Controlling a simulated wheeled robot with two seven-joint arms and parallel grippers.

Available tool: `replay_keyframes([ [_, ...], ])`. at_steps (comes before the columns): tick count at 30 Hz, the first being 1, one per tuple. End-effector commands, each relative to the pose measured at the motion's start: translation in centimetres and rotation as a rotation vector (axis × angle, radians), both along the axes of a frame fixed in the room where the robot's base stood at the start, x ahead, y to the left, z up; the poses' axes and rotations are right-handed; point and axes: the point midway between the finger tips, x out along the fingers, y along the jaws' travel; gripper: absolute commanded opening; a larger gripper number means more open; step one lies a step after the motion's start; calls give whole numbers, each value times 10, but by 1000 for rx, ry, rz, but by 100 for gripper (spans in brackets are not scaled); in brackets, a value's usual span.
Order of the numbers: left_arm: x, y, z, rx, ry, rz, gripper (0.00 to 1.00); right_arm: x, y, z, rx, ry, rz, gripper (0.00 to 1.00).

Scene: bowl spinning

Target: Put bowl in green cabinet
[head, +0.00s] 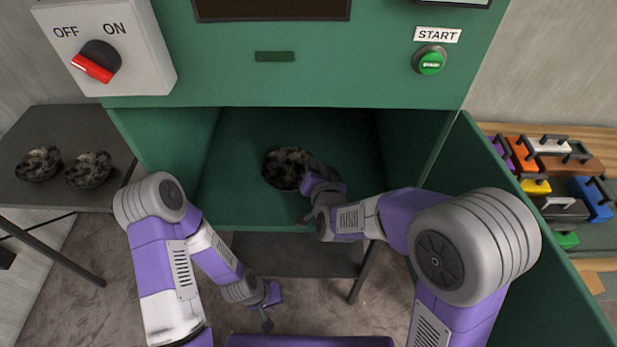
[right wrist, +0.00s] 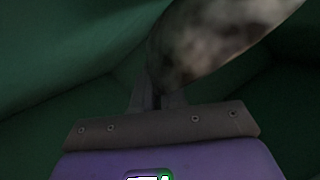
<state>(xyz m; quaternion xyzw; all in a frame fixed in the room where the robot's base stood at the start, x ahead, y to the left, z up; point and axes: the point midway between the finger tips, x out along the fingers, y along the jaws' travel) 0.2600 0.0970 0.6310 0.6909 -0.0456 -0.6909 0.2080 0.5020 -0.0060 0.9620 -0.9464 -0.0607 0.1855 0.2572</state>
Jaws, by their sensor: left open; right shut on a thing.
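A dark mottled bowl (head: 284,168) is inside the green cabinet (head: 235,211), above or on its floor; I cannot tell which. My right gripper (head: 312,186) reaches into the open cabinet from the right and is shut on this bowl's rim. In the right wrist view the bowl (right wrist: 215,40) shows large and blurred beyond the fingers (right wrist: 157,100). My left gripper (head: 267,314) is open and empty, low in front of the cabinet. Two similar bowls (head: 39,163) (head: 88,169) sit on the dark table at the left.
The cabinet's door (head: 520,225) stands open at the right. A grey box with a red OFF/ON knob (head: 97,62) and a green START button (head: 431,61) are above the opening. Several coloured blocks with handles (head: 556,165) lie beyond the door. The dark table (head: 70,119) has free room at the back.

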Motion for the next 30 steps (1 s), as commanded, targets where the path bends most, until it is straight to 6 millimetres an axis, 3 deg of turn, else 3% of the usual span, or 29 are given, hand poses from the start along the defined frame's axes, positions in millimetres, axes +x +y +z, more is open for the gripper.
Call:
replay_keyframes([
  [1, 0, 0, -7, 0, 0, 0, 43, 0, 0, -12, -1, 1, 1, 0],
  [8, 0, 0, -13, 0, 0, 0, 43, 0, 0, -29, 0, -2, 0, 0],
  [14, 0, 0, -24, 0, -1, 0, 43, 0, 0, -58, 0, 0, 0, 0],
  [26, 0, 0, -28, 0, -1, 0, 43, 1, 0, -62, 3, -3, -1, 0],
  [27, 0, 0, -27, 0, -1, 0, 43, 0, 0, -62, 2, -1, 0, 17],
  [30, 0, 0, -26, 0, -1, 0, 43, 0, 0, -61, 1, -1, 0, 32],
])
